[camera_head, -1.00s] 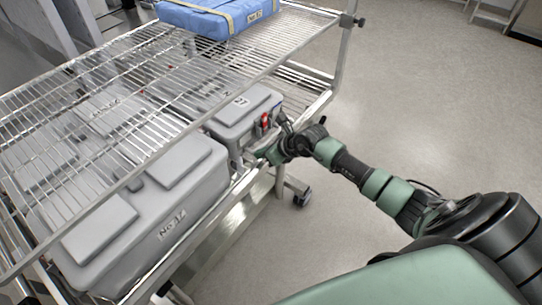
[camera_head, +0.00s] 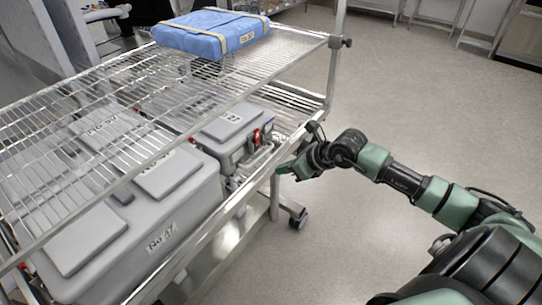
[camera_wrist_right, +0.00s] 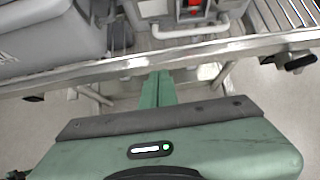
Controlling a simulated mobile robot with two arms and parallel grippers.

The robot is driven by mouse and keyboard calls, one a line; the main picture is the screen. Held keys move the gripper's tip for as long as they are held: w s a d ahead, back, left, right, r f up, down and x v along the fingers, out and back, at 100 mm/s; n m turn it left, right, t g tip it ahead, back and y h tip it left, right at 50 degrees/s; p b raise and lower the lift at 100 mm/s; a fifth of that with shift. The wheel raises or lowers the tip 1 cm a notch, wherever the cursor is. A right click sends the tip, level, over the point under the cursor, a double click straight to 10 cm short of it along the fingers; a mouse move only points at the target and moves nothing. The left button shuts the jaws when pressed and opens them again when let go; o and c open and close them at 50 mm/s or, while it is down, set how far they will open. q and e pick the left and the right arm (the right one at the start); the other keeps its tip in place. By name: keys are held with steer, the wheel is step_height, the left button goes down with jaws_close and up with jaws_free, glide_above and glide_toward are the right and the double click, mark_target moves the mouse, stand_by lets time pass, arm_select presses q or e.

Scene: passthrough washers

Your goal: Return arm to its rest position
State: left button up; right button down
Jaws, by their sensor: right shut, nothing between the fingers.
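My right arm reaches in from the right in the head view. Its gripper (camera_head: 284,170) is beside the front edge of the wire rack cart (camera_head: 200,262), just outside the rail, near the smaller grey container (camera_head: 231,133). In the right wrist view the green fingers (camera_wrist_right: 158,88) are together with nothing between them, in front of the metal rail (camera_wrist_right: 215,50). The small container's red latch and pale handle (camera_wrist_right: 190,31) show beyond the rail, apart from the fingers. My left gripper is not in view.
A large grey container (camera_head: 160,215) sits at the left on the cart's lower shelf. A blue wrapped package (camera_head: 205,36) lies on the upper wire shelf (camera_head: 120,80). A corner post (camera_head: 333,80) and a caster (camera_head: 298,218) stand near my arm. The floor (camera_head: 430,110) at right is clear.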

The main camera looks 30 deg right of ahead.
steer(key=s+f+m+t+h, duration=0.1)
steer(key=s+f+m, duration=0.3)
steer(key=f+m, duration=0.6)
steer(key=s+f+m, duration=0.3)
steer(key=f+m, duration=0.4)
steer(key=f, duration=0.5)
steer(key=s+f+m+t+h, duration=0.1)
steer(key=s+f+m, duration=0.3)
steer(key=f+m, duration=0.6)
steer(key=s+a+f+m+g+h, duration=0.25)
steer(key=s+f+m+g, duration=0.2)
steer(key=s+f, duration=0.9)
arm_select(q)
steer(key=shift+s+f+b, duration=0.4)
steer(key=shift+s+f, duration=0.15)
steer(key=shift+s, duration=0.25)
arm_select(e)
steer(key=s+a+f+m+g, duration=0.1)
steer(key=s+a+f+m, duration=0.1)
steer(key=s, duration=0.5)
steer(key=s+a+f+m+g, duration=0.2)
steer(key=s+a, duration=0.2)
steer(key=s, duration=0.2)
steer(key=s+a+f+m+g+y, duration=0.1)
steer(key=s+a+f+m+g, duration=0.1)
steer(key=s, duration=0.5)
steer(key=shift+s+a+f, duration=0.3)
steer(key=shift+a+f, duration=0.2)
steer(key=shift+a, duration=0.25)
steer(key=shift+m, duration=0.25)
